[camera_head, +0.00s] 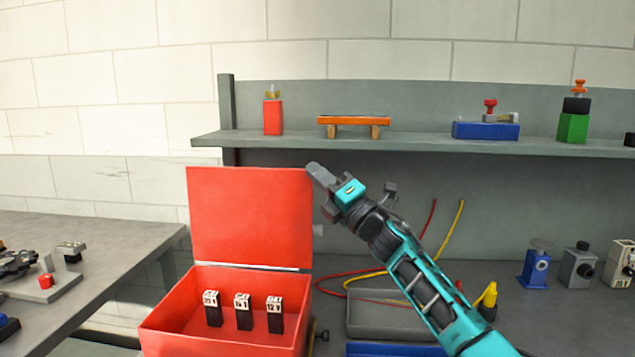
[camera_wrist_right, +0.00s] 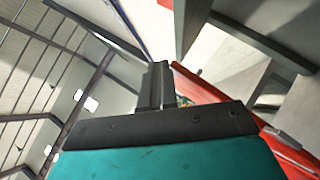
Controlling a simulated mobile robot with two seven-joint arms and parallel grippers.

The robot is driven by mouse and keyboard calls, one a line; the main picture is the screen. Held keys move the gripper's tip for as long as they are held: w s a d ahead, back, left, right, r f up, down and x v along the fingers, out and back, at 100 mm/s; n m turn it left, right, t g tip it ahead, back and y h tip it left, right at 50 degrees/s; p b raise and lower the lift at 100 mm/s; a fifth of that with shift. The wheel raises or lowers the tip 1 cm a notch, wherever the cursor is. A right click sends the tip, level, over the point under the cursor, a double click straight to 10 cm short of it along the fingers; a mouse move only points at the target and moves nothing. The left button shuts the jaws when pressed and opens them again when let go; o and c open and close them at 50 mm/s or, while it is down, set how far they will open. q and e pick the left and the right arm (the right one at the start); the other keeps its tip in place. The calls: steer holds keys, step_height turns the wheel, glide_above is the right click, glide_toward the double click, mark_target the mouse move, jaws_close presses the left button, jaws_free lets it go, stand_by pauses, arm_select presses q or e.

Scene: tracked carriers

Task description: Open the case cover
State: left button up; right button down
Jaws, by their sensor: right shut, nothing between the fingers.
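The red case (camera_head: 215,335) stands on the bench at the lower left of the head view. Its red cover (camera_head: 248,215) is raised and stands about upright at the back. Three small black blocks with white tops (camera_head: 243,312) stand inside. My right gripper (camera_head: 316,172) is shut and empty, its tip at the cover's top right corner; I cannot tell if it touches. In the right wrist view the shut fingers (camera_wrist_right: 158,85) have red surfaces (camera_wrist_right: 200,88) beyond them, partly hidden by the gripper body. My left gripper is not in view.
A grey shelf (camera_head: 400,143) above holds a red bottle (camera_head: 273,117), an orange bench-like piece (camera_head: 353,121) and other items. Red and yellow cables (camera_head: 445,225) and a grey box (camera_head: 385,316) lie right of the case. A side table (camera_head: 100,240) with parts is at left.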

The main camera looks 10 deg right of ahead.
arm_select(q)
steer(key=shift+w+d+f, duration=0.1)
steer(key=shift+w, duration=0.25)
arm_select(e)
steer(key=shift+w+d, duration=0.2)
steer(key=shift+w, duration=0.25)
steer(key=shift+s+f, duration=0.1)
